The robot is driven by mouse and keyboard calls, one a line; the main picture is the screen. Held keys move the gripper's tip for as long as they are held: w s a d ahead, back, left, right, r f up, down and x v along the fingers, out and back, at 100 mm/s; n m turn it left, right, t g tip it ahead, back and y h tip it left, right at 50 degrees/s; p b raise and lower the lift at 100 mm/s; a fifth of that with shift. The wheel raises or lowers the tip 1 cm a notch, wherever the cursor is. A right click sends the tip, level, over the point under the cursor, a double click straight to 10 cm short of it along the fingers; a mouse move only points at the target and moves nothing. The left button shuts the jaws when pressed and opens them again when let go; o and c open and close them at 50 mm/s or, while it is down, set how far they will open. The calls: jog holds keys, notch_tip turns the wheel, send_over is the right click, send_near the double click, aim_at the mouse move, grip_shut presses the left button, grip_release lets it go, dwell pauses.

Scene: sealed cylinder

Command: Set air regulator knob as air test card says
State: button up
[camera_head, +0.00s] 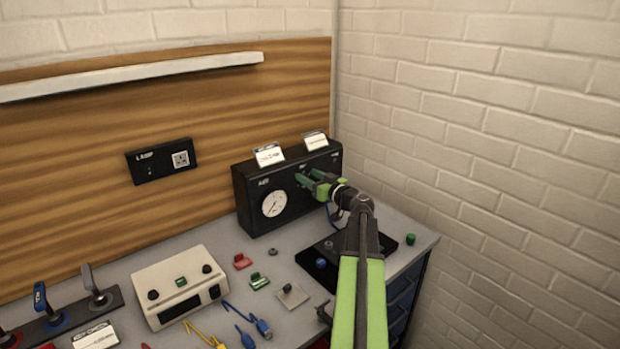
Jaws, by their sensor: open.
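A black panel box (245,210) stands against the wood backboard at the bench's back right. A round white gauge (274,203) is on its front. Two white cards stand on its top, one left (269,155) and one right (315,140); their print is too small to read. My green gripper (305,180) is open at the right part of the panel front. The regulator knob cannot be made out; the gripper and arm cover part of that area. I cannot tell whether the fingers are around a knob or touching the panel.
A black plate (318,273) with a blue knob (320,263) lies under my arm. A green cap (410,239) sits at the right edge. Red (242,261) and green (259,281) pieces, a beige box (180,285) and levers (97,289) are left. A brick wall bounds the right.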

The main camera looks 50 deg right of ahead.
jog(key=s+d+r+p, duration=0.3)
jog(key=s+r+p, duration=0.3)
jog(key=s, duration=0.5)
jog(key=shift+d+r, duration=0.4)
jog(key=shift+r, duration=0.5)
jog(key=shift+s, duration=0.1)
